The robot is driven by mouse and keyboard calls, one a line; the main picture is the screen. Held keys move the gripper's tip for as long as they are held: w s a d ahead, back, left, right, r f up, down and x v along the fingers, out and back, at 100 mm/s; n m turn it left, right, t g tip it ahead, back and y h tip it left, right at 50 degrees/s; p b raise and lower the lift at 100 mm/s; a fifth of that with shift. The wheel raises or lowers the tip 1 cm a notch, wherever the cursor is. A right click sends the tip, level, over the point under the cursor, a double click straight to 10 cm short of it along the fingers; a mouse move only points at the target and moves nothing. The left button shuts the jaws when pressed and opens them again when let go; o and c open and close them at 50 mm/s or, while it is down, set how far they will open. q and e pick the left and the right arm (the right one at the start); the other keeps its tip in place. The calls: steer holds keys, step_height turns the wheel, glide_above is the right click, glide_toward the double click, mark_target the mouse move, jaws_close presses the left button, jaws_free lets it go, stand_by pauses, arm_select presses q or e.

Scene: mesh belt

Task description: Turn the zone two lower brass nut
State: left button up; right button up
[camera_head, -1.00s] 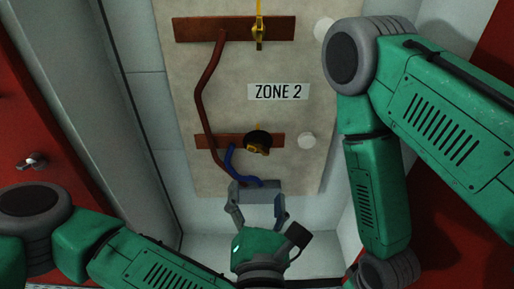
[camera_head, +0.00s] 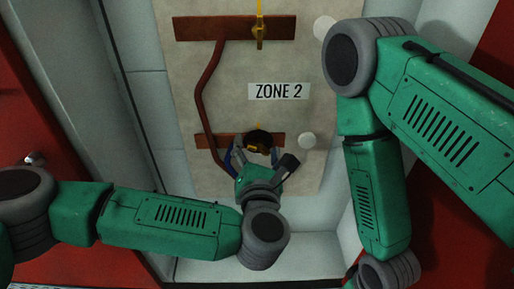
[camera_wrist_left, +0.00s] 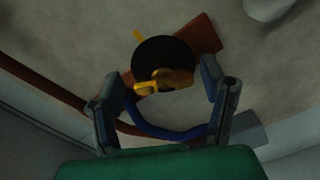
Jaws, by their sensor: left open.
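The lower brass nut (camera_head: 257,149) sits on a black round piece (camera_head: 258,136) on the lower brown bar of the panel, below the ZONE 2 label (camera_head: 278,91). My left gripper (camera_head: 258,156) is open, its fingers spread to either side of the nut's lower part. In the left wrist view, the nut (camera_wrist_left: 172,79) and black piece (camera_wrist_left: 153,57) lie between and just ahead of the fingertips of the gripper (camera_wrist_left: 161,78). I cannot tell whether a finger touches them. My right arm shows, but its gripper does not.
A brown-red hose (camera_head: 200,98) runs down the panel's left side. A blue hose (camera_wrist_left: 165,132) curves between the gripper fingers in the wrist view. An upper brass fitting (camera_head: 259,30) is on the upper bar (camera_head: 200,28).

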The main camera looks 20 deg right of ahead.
arm_select(q)
steer(key=shift+d, duration=0.1)
steer(key=shift+s+d, duration=0.1)
steer(key=shift+d, duration=0.1)
steer(key=c, duration=1.2)
